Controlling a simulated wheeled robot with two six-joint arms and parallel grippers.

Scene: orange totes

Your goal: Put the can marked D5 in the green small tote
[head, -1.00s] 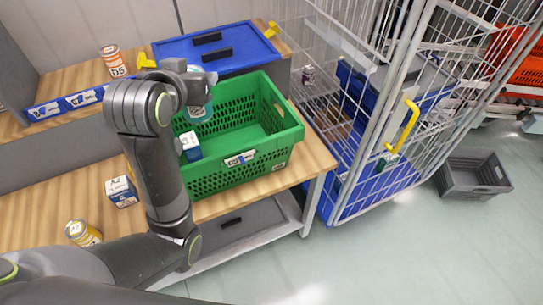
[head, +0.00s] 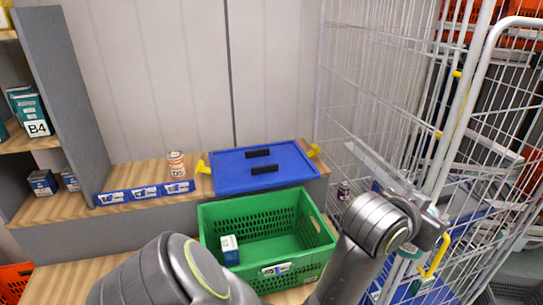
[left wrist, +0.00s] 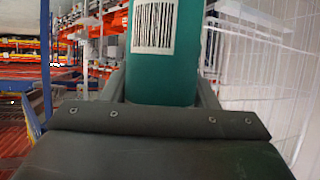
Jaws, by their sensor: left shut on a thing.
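The can marked D5 (head: 176,165), orange and white, stands upright on the wooden shelf left of the blue lid; no gripper is near it. The green small tote (head: 325,248) stands open on the bench, with a small blue-and-white box (head: 230,250) inside at its left. My left gripper (head: 428,235) is right of the tote, by the wire cage. It is shut on a teal item with a white barcode label (left wrist: 165,60), which fills the upper middle of the left wrist view. I cannot make the held item out clearly in the head view. My right gripper is out of view.
A blue lidded tote (head: 235,182) with yellow handles sits behind the green tote. A tall wire cage (head: 340,90) stands at the right. A shelf at left holds teal boxes marked B4 (head: 30,110) and small blue boxes (head: 42,183).

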